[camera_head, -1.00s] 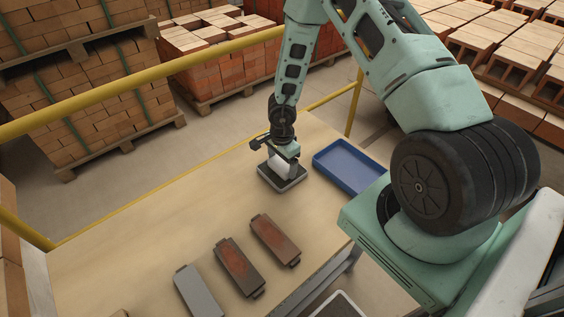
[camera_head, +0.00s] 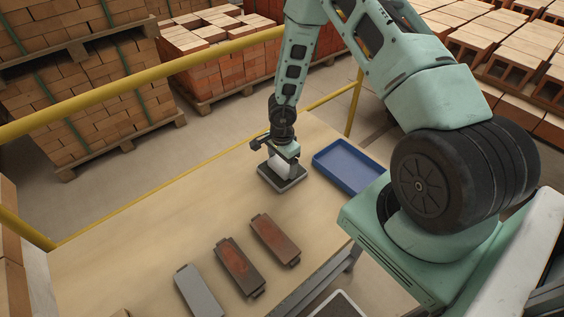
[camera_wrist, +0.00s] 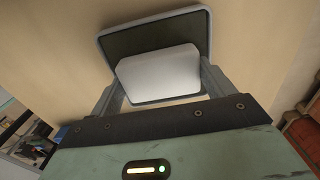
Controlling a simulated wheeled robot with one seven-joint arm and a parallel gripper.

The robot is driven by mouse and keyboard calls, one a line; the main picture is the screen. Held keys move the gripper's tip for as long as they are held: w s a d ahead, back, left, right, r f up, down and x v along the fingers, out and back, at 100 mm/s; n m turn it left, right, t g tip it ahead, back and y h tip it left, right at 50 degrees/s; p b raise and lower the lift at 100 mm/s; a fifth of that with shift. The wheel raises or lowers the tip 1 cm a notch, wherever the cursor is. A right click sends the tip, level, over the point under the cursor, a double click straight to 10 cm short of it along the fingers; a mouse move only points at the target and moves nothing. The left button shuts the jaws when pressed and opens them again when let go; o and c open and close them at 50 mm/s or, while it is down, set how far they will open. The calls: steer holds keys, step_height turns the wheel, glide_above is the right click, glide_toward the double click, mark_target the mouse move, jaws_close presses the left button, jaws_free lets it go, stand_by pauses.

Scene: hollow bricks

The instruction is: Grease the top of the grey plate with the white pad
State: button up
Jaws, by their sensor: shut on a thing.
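The white pad (camera_head: 284,169) is held in my gripper (camera_head: 283,156) over a shallow dark dish with a pale rim (camera_head: 284,187). In the wrist view my two fingers grip the white pad (camera_wrist: 160,73) from both sides, and the dark dish (camera_wrist: 150,37) lies beyond and beneath it. I cannot tell whether the pad touches the dish's bottom. The grey plate (camera_head: 199,291), a flat bar with a small tab at each end, lies at the front of the table, well apart from my gripper. Its top looks bare grey.
Two brown, rust-coloured plates (camera_head: 240,266) (camera_head: 275,239) lie in a row right of the grey plate. A blue tray (camera_head: 348,167) sits right of the dish. A yellow rail (camera_head: 150,76) runs behind the table. The table's left and middle (camera_head: 150,230) are clear.

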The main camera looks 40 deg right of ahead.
mark_target(280, 165)
steer(key=shift+r+p, duration=3.5)
steer(key=shift+p, duration=0.3)
steer(key=shift+f, duration=0.15)
steer(key=shift+s+a+f+n+b, duration=0.15)
steer(key=shift+a+f+n+b, duration=0.3)
steer(key=shift+n+b, duration=0.65)
steer(key=a+n+b, duration=0.1)
steer(key=n+b, duration=0.1)
steer(key=n, duration=0.1)
steer(key=s+a+f+n+b, duration=0.1)
steer(key=n+b, duration=0.2)
steer(key=a+n+b, duration=0.2)
steer(key=n, duration=0.2)
steer(key=shift+s+f, duration=0.3)
steer(key=n+b, duration=0.1)
steer(key=n, duration=0.2)
steer(key=a+n+b, duration=0.1)
steer(key=shift+s+b, duration=0.3)
steer(key=shift+s, duration=0.1)
steer(key=shift+s+a+n, duration=0.1)
steer(key=shift+a+n, duration=0.05)
steer(key=shift+n, duration=0.55)
steer(key=shift+r, duration=0.1)
